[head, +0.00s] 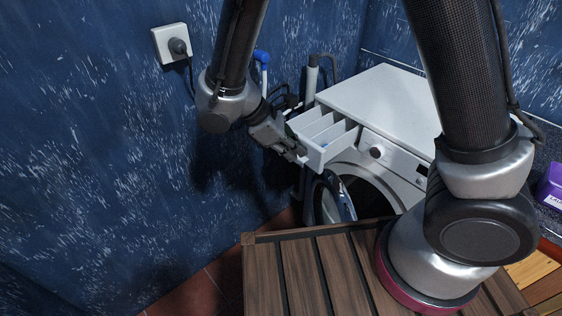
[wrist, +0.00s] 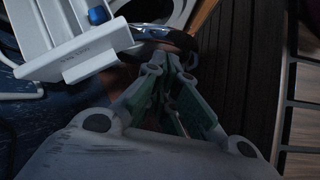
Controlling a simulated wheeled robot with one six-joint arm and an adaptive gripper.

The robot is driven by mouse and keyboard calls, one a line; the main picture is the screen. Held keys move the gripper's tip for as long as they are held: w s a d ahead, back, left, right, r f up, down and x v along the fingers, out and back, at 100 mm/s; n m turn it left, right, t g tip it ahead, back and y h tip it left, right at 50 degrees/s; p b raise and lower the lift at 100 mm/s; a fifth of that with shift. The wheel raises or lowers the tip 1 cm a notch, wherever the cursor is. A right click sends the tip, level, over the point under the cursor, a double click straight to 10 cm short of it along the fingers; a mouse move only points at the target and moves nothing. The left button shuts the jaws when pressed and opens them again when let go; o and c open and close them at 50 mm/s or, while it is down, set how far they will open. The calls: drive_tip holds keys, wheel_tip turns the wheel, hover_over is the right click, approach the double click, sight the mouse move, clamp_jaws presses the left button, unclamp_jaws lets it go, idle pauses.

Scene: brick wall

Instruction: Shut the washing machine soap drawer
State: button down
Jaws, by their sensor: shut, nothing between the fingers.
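The soap drawer (head: 318,152) is white and pulled out from the upper left of the washing machine (head: 385,95). Its open compartments show from above. In the wrist view the drawer (wrist: 80,55) is at the upper left, with a blue piece (wrist: 98,16) inside it. My gripper (head: 298,152) is at the drawer's outer front end, on its left side in the head view. In the wrist view my gripper (wrist: 173,58) is shut and empty, with its fingertips to the right of the drawer front. I cannot tell whether it touches the drawer.
The round machine door (head: 345,200) stands open below the drawer and shows near my fingertips in the wrist view (wrist: 165,35). A slatted wooden surface (head: 300,270) is in front. Pipes and hoses (head: 312,75) run between the machine and the blue wall (head: 90,130).

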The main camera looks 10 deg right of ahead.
drive_tip(key=w+a+f+n+t, duration=0.55)
drive_tip(key=a+f+n, duration=0.25)
drive_tip(key=a, duration=0.3)
drive_tip(key=w+d+f, duration=0.6)
drive_tip(key=d, duration=0.3)
drive_tip(key=shift+d+f+g, duration=0.25)
drive_tip(key=shift+f+g, duration=0.05)
drive_tip(key=shift+g, duration=0.15)
